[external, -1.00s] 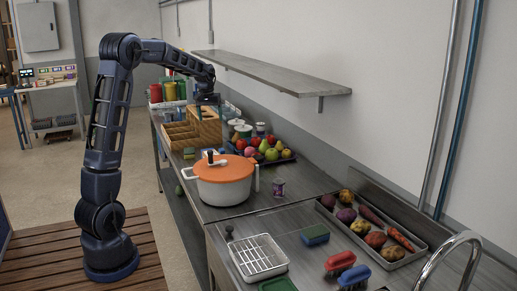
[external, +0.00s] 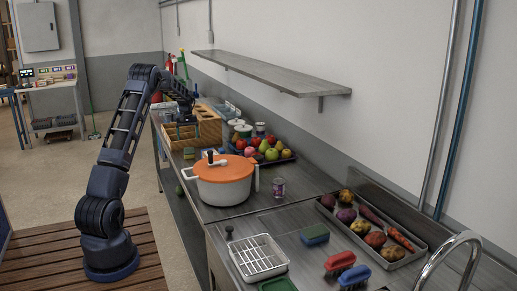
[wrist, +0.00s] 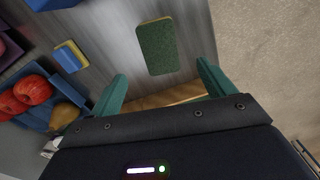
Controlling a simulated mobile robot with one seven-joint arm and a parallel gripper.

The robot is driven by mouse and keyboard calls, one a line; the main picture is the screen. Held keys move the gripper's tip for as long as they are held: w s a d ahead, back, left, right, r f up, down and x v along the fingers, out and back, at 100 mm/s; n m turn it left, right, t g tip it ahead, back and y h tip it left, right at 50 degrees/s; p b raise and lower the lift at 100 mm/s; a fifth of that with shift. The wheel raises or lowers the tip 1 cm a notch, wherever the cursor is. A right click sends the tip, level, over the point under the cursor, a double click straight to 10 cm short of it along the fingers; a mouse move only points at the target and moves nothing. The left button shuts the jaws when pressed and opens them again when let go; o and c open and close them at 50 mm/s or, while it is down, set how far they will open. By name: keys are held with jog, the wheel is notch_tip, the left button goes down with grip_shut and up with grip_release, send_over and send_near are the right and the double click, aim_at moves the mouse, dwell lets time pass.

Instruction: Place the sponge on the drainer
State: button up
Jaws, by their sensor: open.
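A sponge with a dark green top and a yellow edge (wrist: 155,48) lies on the steel counter beyond my fingertips in the wrist view. In the external view it is small (external: 189,153), in front of the wooden crate. My gripper (wrist: 161,86) is open and empty, with teal fingers apart on either side below the sponge. In the external view my gripper (external: 180,128) is above the crate area, its fingertips hard to make out. The drainer, a white wire rack (external: 257,257), stands at the counter's near end, far from my gripper.
A blue and yellow sponge (wrist: 70,56) lies beside the green one. An orange-lidded pot (external: 223,180) stands between the crate (external: 205,127) and the drainer. A fruit tray (external: 284,160) is behind. A blue-green sponge (external: 315,234) and brushes (external: 340,262) lie near the drainer.

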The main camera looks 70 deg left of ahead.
aim_at(189, 150)
notch_tip(189, 150, down, 10)
jog(key=shift+r, duration=0.1)
jog(key=c, duration=1.1)
notch_tip(189, 150, up, 20)
dwell(0.6)
